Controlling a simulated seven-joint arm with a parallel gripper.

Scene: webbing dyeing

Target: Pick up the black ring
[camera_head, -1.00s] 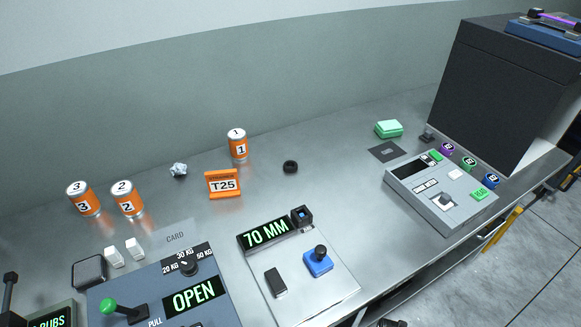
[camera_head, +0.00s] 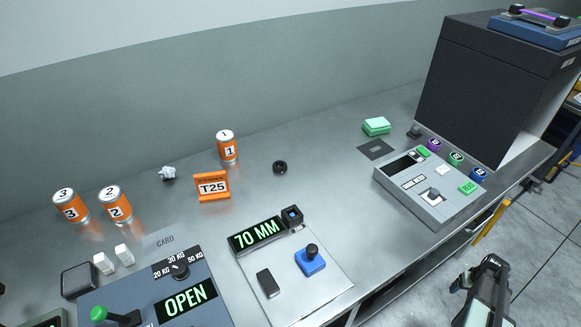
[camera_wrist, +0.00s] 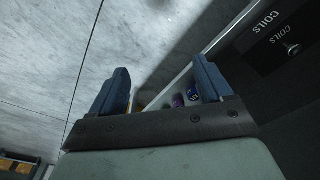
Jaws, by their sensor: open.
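The black ring (camera_head: 280,167) lies flat on the steel bench, right of the orange T25 sign (camera_head: 211,187) and can 1 (camera_head: 227,148). Nothing touches it. My gripper is at the lower right of the head view, off the front edge of the bench and well apart from the ring; its fingertips are hard to make out there. In the wrist view my gripper (camera_wrist: 160,85) shows two blue fingers spread apart with nothing between them. The ring does not show in the wrist view.
The 70 MM panel (camera_head: 290,270) with a blue knob stands in front of the ring. A grey control box (camera_head: 420,195), green block (camera_head: 376,126) and tall dark cabinet (camera_head: 480,95) stand to the right. Cans 2 (camera_head: 115,206) and 3 (camera_head: 70,207) stand left. Bench around the ring is clear.

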